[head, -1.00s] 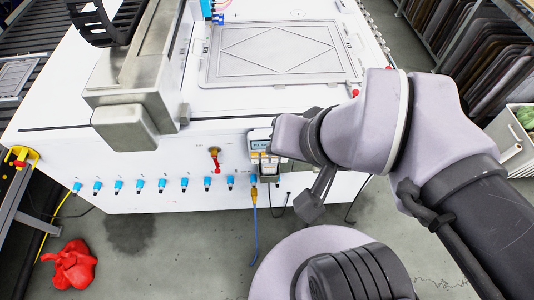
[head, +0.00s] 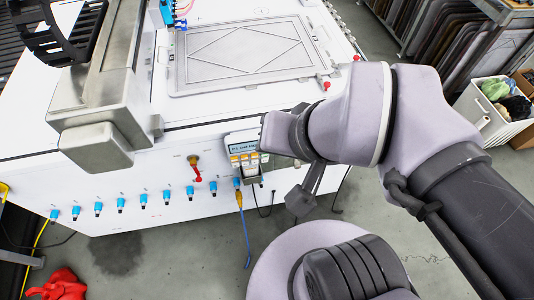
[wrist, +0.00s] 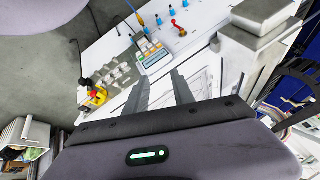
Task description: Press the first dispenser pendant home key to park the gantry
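The pendant (head: 245,149) is a small box with a lit display and rows of white and orange-yellow keys, on the front of the white machine. It also shows in the wrist view (wrist: 151,48), where its keys are too small to read. My gripper shows in the wrist view (wrist: 162,85) with its two grey fingers apart and nothing between them. In the head view its end is beside the pendant's right edge, mostly hidden by my wrist. I cannot tell whether they touch. The grey gantry (head: 100,105) stands on the left of the machine.
A red-handled valve (head: 196,168) and a row of blue fittings (head: 144,200) line the machine's front. The wrist view shows a panel of pale keys (wrist: 118,74) and a red-and-yellow stop button (wrist: 97,97). A blue cable (head: 246,240) hangs below the pendant.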

